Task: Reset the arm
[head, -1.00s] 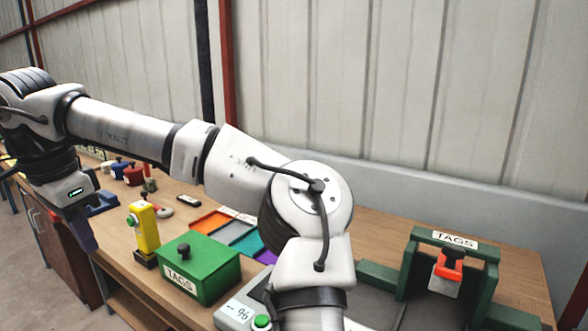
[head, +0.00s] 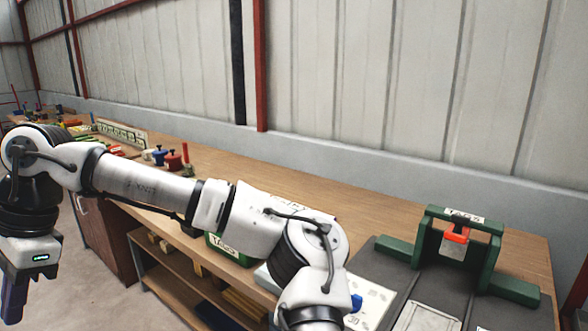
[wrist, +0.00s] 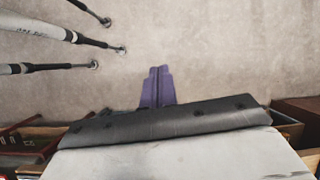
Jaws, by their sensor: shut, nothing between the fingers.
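My gripper (head: 14,300) hangs at the far left of the head view, in front of the bench and over the floor. Its purple fingers point down. In the wrist view the purple fingers (wrist: 156,88) lie side by side, shut, with nothing between them and bare floor beyond. My arm runs across the head view from the lower middle to the left, above the front part of the bench.
The wooden bench (head: 350,205) runs along the wall. A green frame labelled TAGS (head: 462,228) with a red-orange tag stands at right. A green TAGS box (head: 232,250) is mostly hidden behind my arm. Small red and blue pots (head: 174,160) stand farther back. Open floor (head: 95,290) lies at left.

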